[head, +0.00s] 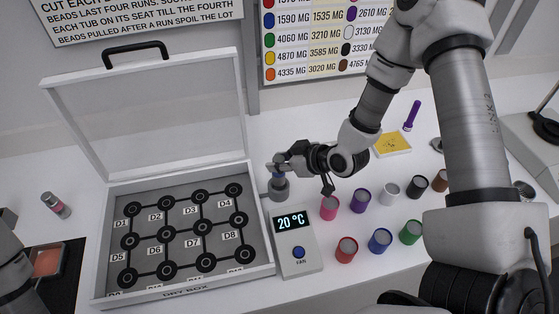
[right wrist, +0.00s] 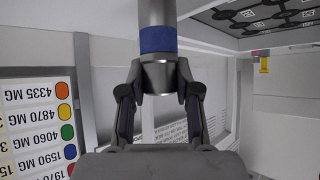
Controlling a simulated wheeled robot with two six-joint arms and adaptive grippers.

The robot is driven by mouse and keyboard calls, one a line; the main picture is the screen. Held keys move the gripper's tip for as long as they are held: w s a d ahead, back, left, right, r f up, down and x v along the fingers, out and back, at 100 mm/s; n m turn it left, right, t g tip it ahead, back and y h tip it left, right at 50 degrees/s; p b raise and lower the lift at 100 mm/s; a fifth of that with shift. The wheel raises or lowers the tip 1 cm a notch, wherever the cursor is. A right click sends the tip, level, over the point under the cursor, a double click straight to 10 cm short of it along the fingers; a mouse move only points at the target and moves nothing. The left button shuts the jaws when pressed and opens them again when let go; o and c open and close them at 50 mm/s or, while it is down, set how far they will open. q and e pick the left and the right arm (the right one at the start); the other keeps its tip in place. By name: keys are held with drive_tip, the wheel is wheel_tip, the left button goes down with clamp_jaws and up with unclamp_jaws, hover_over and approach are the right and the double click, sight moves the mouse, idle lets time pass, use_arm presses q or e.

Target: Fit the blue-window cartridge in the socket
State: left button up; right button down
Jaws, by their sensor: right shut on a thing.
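My right gripper (head: 279,169) is shut on the blue-window cartridge (right wrist: 158,40), a grey cylinder with a blue band. In the right wrist view the fingers (right wrist: 158,92) grip its end, and its other end runs out of the top of the picture. In the head view the gripper is just right of the dry box, with the small grey cylinder (head: 279,188) directly below it. I cannot tell whether this wider grey part is the socket, nor how far the cartridge is in it. My left gripper is out of view.
The open dry box (head: 183,287) holds a grid of black round seats. A meter reading 20 °C (head: 296,262) stands in front of the gripper. Several coloured jars (head: 380,240) stand to the right. A grey cylinder with a pink band (head: 56,205) lies at the left.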

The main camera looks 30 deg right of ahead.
drive_tip(key=shift+f+b, duration=1.85)
drive_tip(key=shift+f, duration=0.4)
drive_tip(key=c, duration=0.7)
unclamp_jaws()
drive_tip(key=shift+c, duration=0.2)
drive_tip(key=v, duration=0.7)
drive_tip(key=shift+s+r, duration=0.15)
drive_tip(key=shift+r, duration=0.05)
drive_tip(key=shift+d, duration=0.1)
